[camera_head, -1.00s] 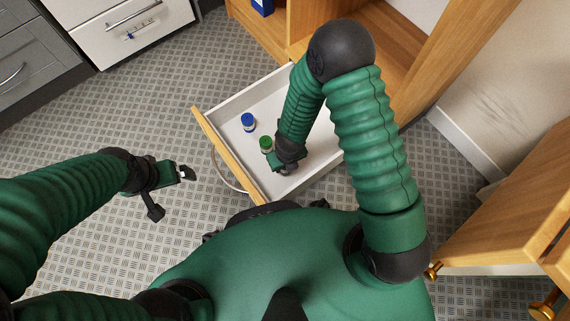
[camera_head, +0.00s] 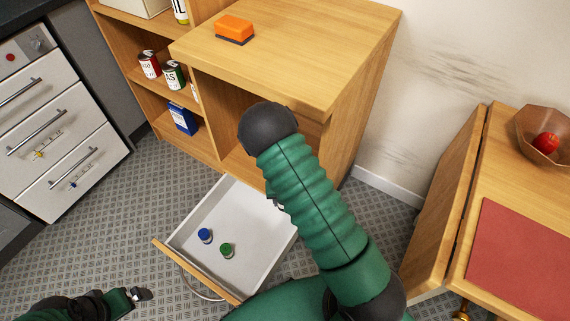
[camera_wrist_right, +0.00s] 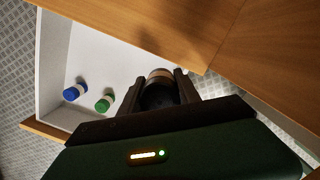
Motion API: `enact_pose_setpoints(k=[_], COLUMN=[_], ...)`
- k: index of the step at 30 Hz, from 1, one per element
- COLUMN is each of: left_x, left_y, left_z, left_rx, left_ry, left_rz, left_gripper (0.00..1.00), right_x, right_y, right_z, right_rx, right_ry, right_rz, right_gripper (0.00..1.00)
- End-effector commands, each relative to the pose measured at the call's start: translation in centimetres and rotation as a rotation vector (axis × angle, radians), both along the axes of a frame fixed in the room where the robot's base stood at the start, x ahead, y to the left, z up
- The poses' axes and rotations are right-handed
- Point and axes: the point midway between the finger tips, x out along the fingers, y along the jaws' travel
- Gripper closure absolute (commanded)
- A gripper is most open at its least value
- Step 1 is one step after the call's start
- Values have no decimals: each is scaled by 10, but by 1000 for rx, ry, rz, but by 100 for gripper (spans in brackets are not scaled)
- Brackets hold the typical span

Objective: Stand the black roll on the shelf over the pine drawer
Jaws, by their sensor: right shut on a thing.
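A black roll (camera_wrist_right: 158,96) with a tan end sits between the two fingers of my right gripper (camera_wrist_right: 159,86) in the right wrist view. In the head view my right arm hides the roll and most of that gripper. The pine drawer (camera_head: 181,270) is pulled out, with a white inside. The shelf (camera_head: 230,103) is the open compartment above the drawer, partly covered by my right arm. My left gripper (camera_head: 138,294) is low at the left, away from the drawer, holding nothing that I can see; its jaw opening is too small to judge.
An orange block (camera_head: 234,27) lies on the cabinet top. Several cans and a blue box (camera_head: 183,118) fill the left shelves. A table with a red mat (camera_head: 525,255) stands right.

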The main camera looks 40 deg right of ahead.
Motion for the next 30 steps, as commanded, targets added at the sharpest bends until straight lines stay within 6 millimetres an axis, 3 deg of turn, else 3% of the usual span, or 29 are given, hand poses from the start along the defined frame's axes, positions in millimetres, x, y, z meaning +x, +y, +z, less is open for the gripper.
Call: enact_pose_setpoints(k=[1, 5, 18, 24, 27, 30], left_x=[0, 0, 0, 0, 0, 0], left_y=[0, 0, 0, 0, 0, 0], left_z=[8, 5, -40, -47, -62, -67], left_rx=[0, 0, 0, 0, 0, 0], left_ry=[1, 1, 1, 1, 1, 1], left_rz=[0, 0, 0, 0, 0, 0], left_gripper=[0, 0, 0, 0, 0, 0], right_x=[1, 12, 114, 131, 129, 130], right_y=[-8, -23, -100, -111, -110, -110], right_z=[9, 6, -11, -11, -35, -45], right_rx=[-2, -4, -6, -4, -2, -3], right_ry=[-1, -6, -3, -4, 0, -3], right_rz=[-22, -46, -43, -43, -43, -43], right_gripper=[100, 100, 100, 100, 100, 100])
